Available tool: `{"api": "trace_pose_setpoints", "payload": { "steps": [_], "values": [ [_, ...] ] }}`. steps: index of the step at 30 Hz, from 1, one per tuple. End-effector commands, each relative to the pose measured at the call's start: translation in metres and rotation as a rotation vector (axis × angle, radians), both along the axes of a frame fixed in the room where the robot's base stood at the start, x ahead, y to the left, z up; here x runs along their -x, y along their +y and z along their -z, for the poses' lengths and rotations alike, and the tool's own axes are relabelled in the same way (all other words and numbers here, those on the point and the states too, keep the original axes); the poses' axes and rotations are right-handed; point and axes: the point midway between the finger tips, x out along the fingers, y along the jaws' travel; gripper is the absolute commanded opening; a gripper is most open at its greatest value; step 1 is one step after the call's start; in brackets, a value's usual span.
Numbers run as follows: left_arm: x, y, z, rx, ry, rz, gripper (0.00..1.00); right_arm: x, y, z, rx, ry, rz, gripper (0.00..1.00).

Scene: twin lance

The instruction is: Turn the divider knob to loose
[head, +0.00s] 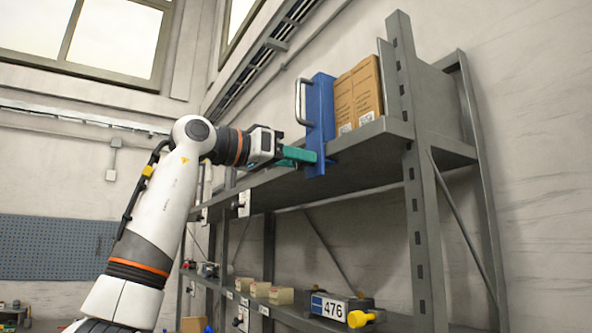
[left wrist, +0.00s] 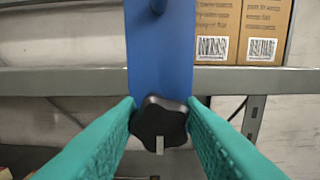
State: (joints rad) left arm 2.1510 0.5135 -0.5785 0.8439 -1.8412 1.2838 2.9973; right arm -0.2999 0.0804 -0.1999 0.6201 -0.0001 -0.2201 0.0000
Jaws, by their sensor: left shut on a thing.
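The blue divider (head: 320,115) stands upright on the upper shelf, with a grey handle (head: 300,101) on its left side. The divider also fills the upper middle of the left wrist view (left wrist: 160,50). Its black lobed knob (left wrist: 160,122) has a pale mark pointing down in that view. My left gripper (head: 312,157) reaches the lower part of the divider from the left. Its teal fingers lie on both sides of the knob in the left wrist view (left wrist: 160,125) and are shut on it. In the head view the knob is hidden by the fingers. My right gripper is not in view.
Brown cartons (head: 358,92) stand right behind the divider on the grey upper shelf (head: 375,135). A grey upright post (head: 418,200) is to the right.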

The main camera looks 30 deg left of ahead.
Motion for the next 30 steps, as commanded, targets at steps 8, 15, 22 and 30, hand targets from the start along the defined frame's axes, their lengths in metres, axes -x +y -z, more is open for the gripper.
{"api": "trace_pose_setpoints", "payload": {
  "steps": [8, 15, 22, 30],
  "values": [
    [-0.0013, 0.0001, 0.0026, 0.017, 0.019, 0.000, 0.12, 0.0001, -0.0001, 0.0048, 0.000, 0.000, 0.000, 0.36],
    [-0.0015, 0.0003, 0.0025, 0.017, 0.020, 0.000, 0.12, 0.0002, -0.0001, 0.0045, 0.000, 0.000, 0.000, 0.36],
    [-0.0011, 0.0005, 0.0017, 0.018, 0.017, -0.001, 0.56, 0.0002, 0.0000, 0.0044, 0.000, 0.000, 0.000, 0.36],
    [0.0023, 0.0023, 0.0013, 0.018, 0.013, -0.001, 0.56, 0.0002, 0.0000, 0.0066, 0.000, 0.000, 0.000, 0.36]
  ]
}}
